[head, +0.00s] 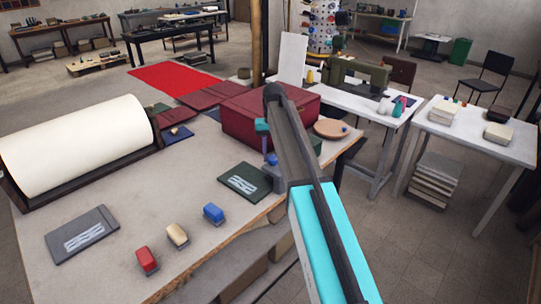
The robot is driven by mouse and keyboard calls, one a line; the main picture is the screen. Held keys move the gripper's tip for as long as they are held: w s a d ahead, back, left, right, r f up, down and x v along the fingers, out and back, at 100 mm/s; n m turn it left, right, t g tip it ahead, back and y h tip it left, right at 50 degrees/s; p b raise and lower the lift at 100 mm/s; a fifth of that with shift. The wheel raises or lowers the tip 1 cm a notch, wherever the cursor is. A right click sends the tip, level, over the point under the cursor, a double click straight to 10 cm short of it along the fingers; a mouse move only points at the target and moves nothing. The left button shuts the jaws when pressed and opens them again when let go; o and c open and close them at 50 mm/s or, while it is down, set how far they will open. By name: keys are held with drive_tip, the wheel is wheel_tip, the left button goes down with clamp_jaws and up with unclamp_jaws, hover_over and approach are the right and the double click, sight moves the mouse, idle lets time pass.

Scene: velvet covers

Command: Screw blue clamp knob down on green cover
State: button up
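The green cover (245,181) lies flat on the workbench, near its right edge, with a pale pattern on its face. A small blue part (271,159), which may be the clamp knob, shows just beyond the cover's upper right corner. My gripper (268,148) hangs down at the end of my arm, just above or at this blue part. The fingers are too small to make out, so I cannot tell whether they hold it. My arm hides part of the bench right of the cover.
A grey cover (82,236) lies at left, before a large cream roll (75,145). A dark red box (240,115) and a round brown dish (328,129) stand behind my gripper.

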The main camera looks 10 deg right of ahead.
drive_tip(key=c, duration=0.4)
drive_tip(key=shift+a, duration=0.45)
drive_tip(key=shift+d, duration=0.3)
